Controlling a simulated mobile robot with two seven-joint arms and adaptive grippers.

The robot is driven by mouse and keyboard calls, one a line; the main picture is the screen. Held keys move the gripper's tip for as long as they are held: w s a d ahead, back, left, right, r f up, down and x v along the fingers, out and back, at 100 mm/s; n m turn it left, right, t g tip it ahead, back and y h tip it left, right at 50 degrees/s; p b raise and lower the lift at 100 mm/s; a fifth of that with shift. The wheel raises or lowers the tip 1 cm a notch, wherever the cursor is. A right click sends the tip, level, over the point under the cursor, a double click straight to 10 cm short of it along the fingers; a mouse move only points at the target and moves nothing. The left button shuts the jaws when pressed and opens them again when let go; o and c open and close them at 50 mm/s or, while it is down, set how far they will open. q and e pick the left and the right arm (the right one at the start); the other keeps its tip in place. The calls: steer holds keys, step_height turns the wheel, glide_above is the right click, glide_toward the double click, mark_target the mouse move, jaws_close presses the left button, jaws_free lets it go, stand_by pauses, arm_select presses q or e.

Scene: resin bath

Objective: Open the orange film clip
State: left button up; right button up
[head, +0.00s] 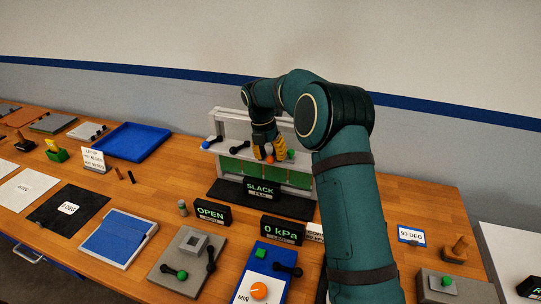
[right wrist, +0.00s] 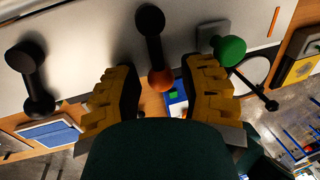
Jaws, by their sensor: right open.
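The orange film clip shows in the right wrist view as a black lever (right wrist: 154,48) ending in an orange knob (right wrist: 161,79). The orange knob also shows in the head view (head: 270,158), at the fingertips on the grey frame. My right gripper (head: 263,151) reaches down to the frame from above. In the right wrist view its yellow-padded fingers (right wrist: 168,88) are open, one on each side of the orange knob. I cannot tell whether either finger touches it. The arm hides part of the frame's right side. My left gripper is not in view.
A green knob (right wrist: 229,50) sits close beside the right-hand finger, and a dark lever (right wrist: 33,85) lies to the left. The frame's blue knob (head: 206,145) is at its left end. A black SLACK display (head: 262,190) and OPEN display (head: 212,211) stand in front.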

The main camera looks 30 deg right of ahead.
steer(key=shift+c, duration=0.4)
jaws_close()
steer(key=shift+a+f, duration=0.1)
stand_by(0.3)
steer(key=m+p, duration=0.1)
steer(key=p, duration=0.1)
steer(key=m+p, duration=0.1)
steer(key=p, duration=0.1)
steer(key=shift+w+a+m, duration=0.25)
steer(key=shift+w+m, duration=0.15)
steer(key=shift+w+a+m+y+p, duration=0.1)
steer(key=shift+w+m+y+p, duration=0.2)
steer(key=shift+m+p, duration=0.3)
steer(key=shift+w+f+m+g+p, duration=0.1)
steer(key=shift+w+m+g+p, duration=0.2)
steer(key=shift+m, duration=0.6)
steer(key=shift+a, duration=0.1)
